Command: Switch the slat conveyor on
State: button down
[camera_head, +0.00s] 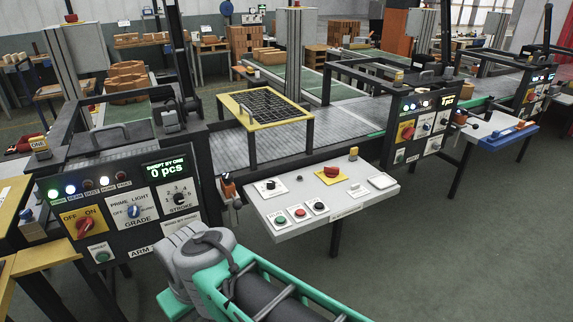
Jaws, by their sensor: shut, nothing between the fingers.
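The grey slatted conveyor (345,112) runs across the middle between machine frames, partly under a yellow-framed mesh guard (262,106). In front of it is a pale sloping console (290,222). The console has a red rotary knob (332,171) on a yellow plate, a black knob (270,185), a green button (280,219), a red button (300,213) and a black button (319,206). Its small labels are unreadable. My teal and grey arm crosses the lower foreground, below and left of the console. My gripper cannot be made out.
A dark panel (120,210) at left has a red OFF/ON knob (84,227), a blue-marked PRIME LIGHT/GRADE dial and a "0 pcs" display. Another dark panel (424,122) stands right of the console, with a blue-edged desk (497,134) beyond. Green floor at lower right is clear.

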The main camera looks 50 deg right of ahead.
aim_at(331, 171)
jog(key=z, duration=0.2)
jog(key=i, duration=0.65)
jog(key=z, duration=0.95)
jog(key=i, duration=0.7)
jog(key=z, duration=0.1)
